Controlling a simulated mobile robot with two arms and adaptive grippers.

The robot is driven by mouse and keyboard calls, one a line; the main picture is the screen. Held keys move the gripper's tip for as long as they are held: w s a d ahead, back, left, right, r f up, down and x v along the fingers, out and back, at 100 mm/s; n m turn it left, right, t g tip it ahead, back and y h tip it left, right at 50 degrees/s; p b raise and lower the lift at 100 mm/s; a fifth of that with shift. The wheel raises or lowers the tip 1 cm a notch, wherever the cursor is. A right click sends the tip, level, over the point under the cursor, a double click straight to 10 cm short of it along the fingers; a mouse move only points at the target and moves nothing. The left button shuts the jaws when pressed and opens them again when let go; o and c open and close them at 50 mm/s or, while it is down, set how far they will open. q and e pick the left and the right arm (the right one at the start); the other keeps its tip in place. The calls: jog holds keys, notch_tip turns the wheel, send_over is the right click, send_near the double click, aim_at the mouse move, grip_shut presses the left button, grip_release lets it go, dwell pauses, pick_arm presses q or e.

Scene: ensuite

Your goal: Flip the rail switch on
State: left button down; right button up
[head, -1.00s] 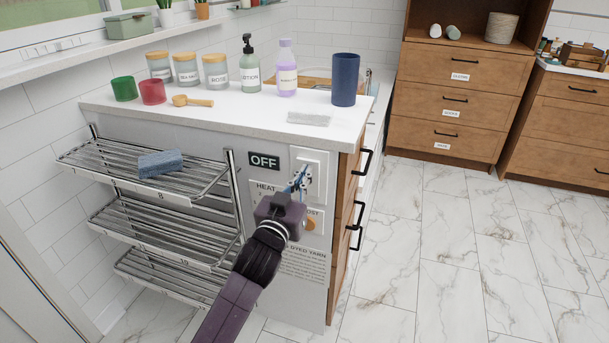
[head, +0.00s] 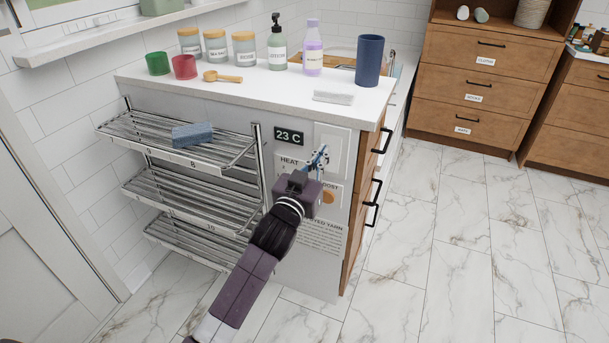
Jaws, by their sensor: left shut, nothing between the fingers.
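The white rail switch (head: 334,143) is on the side panel of the cabinet, upper right. My left gripper (head: 321,158) is shut and empty, in front of the lower part of the switch plate; I cannot tell whether it touches. The small display (head: 289,136) left of the switch reads "23 C". The metal heated rail (head: 180,145) has several tiers and is mounted on the same panel to the left. Below the display is a "HEAT" label (head: 290,162), and an orange round control (head: 329,198) is partly behind my gripper. My right gripper is not in view.
A blue sponge (head: 192,134) lies on the top rail tier. The white counter (head: 240,96) above holds cups, jars, bottles, a wooden scoop and a blue tumbler (head: 368,61). Drawer handles (head: 377,190) stick out on the right side. The marble floor (head: 450,250) is clear.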

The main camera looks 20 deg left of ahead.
pick_arm(q)
jog(key=s+r, duration=0.1)
jog(key=s, duration=0.8)
jog(key=shift+s+a+p, duration=0.2)
jog(key=shift+s+p, duration=0.05)
jog(key=shift+p, duration=0.15)
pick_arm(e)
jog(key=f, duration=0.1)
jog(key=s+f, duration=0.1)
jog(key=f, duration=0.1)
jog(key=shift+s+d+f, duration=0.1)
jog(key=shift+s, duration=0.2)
